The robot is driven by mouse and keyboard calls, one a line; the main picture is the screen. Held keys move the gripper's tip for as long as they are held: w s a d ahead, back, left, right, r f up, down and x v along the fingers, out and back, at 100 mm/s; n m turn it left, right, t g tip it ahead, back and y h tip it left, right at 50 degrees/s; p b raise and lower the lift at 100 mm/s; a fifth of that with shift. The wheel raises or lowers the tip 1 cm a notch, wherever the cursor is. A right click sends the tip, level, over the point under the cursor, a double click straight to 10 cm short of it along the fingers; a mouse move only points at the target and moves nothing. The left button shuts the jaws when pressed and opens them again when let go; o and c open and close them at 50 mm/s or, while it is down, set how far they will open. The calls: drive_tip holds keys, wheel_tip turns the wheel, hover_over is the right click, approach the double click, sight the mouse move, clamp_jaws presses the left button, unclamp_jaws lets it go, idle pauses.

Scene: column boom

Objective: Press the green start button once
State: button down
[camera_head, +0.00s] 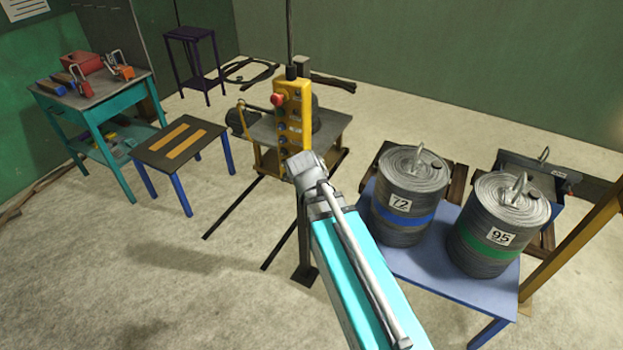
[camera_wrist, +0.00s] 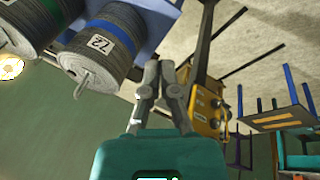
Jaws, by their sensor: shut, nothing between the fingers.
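A yellow control box (camera_head: 293,112) hangs upright under a dark cable, with a red knob (camera_head: 278,100) at its upper left and several small dark buttons below. I cannot make out which button is green. In the wrist view the yellow box (camera_wrist: 206,110) is to the right of my fingers, its button face partly seen at an angle. My gripper (camera_head: 301,160) overlaps the lower end of the box in the head view; I cannot tell whether it touches. In the wrist view my gripper (camera_wrist: 160,68) has its fingers close together, shut and empty, with a gap between it and the box.
Two grey drums, marked 72 (camera_head: 408,205) and 95 (camera_head: 500,240), stand on a blue table (camera_head: 425,268) at right. A small table (camera_head: 181,138) and a teal workbench (camera_head: 90,98) with tools stand left. A low grey table (camera_head: 330,128) is behind the box.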

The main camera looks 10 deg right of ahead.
drive_tip(key=s+y, duration=0.1)
drive_tip(key=s+f+n+y, duration=0.1)
drive_tip(key=s, duration=0.1)
drive_tip(key=s+a+n+g+y, duration=0.1)
drive_tip(key=s, duration=0.1)
drive_tip(key=shift+a+f+y, duration=0.1)
drive_tip(key=shift+f+y, duration=0.15)
drive_tip(key=shift+y, duration=0.05)
drive_tip(key=shift+a, duration=0.1)
